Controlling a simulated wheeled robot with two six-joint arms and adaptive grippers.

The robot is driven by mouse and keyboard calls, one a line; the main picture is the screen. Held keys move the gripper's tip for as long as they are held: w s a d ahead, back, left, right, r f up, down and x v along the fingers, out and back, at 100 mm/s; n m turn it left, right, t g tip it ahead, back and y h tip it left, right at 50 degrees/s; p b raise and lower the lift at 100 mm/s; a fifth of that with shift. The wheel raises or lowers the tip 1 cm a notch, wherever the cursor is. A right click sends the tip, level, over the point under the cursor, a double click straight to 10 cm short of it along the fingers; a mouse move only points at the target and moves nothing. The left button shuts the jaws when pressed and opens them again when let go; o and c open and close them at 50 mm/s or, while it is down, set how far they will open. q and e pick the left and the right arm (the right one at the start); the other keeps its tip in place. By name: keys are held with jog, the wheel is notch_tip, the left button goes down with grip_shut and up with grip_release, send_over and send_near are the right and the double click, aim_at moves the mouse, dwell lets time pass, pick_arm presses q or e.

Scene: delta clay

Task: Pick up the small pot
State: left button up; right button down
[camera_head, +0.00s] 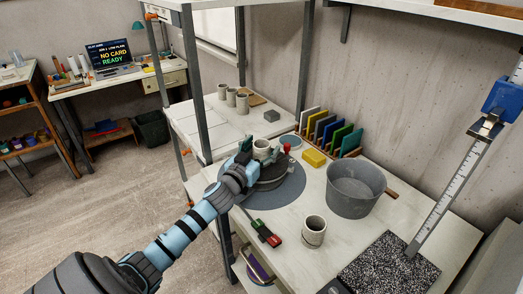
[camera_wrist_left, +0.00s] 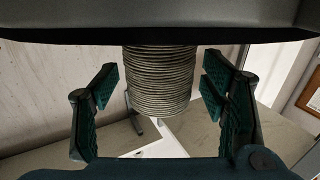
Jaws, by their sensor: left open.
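A small pale pot (camera_head: 261,148) stands upright over the round grey wheel (camera_head: 285,190) on the worktable. In the left wrist view a ribbed, beige-grey pot (camera_wrist_left: 160,80) fills the space between my fingers. My left gripper (camera_head: 253,161) is at the pot, its jaws open, with one finger on each side. In the wrist view the left gripper (camera_wrist_left: 160,92) shows gaps between both fingers and the pot. The pot's lower part is partly hidden by the gripper in the head view. My right gripper is not in view.
A similar cup (camera_head: 314,232) stands at the table's front. A grey bucket (camera_head: 352,192), a yellow block (camera_head: 314,157) and a rack of coloured tiles (camera_head: 330,133) are to the right. A speckled mat (camera_head: 390,268) and an upright ruler (camera_head: 450,180) are further right. A grey post (camera_head: 193,85) rises left of the wheel.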

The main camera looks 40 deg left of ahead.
pick_arm(q)
jog(key=shift+w+f, duration=0.15)
jog(key=shift+w, duration=0.05)
jog(key=c, duration=1.3)
